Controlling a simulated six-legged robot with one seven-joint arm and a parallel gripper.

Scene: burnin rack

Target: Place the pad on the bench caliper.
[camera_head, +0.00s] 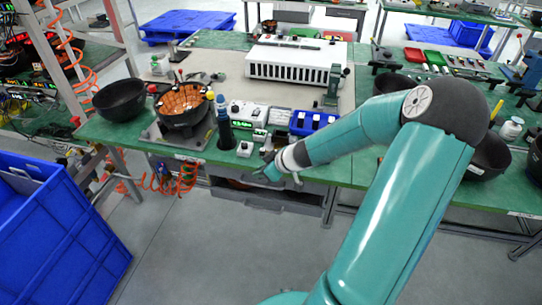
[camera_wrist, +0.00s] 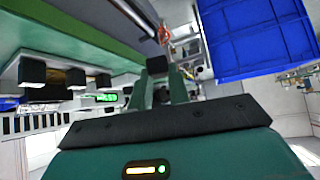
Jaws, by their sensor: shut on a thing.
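My gripper (camera_head: 268,172) is low at the front edge of the green bench, in front of the drawers. In the wrist view my gripper (camera_wrist: 158,82) has its two teal fingers closed around a small dark block, which looks like the pad (camera_wrist: 157,65). Its lower part is hidden between the fingers. In the head view the pad cannot be made out. I cannot single out the bench caliper for certain; a white instrument with a green display (camera_head: 258,134) stands on the bench just behind my gripper, and its display also shows in the wrist view (camera_wrist: 106,97).
A blue bin tray (camera_head: 312,122) and a small white box (camera_head: 245,149) stand close to my gripper. A round orange-lined bowl (camera_head: 184,105) and a black bowl (camera_head: 121,99) are farther left. A large blue crate (camera_head: 55,235) stands on the floor; the floor before the bench is clear.

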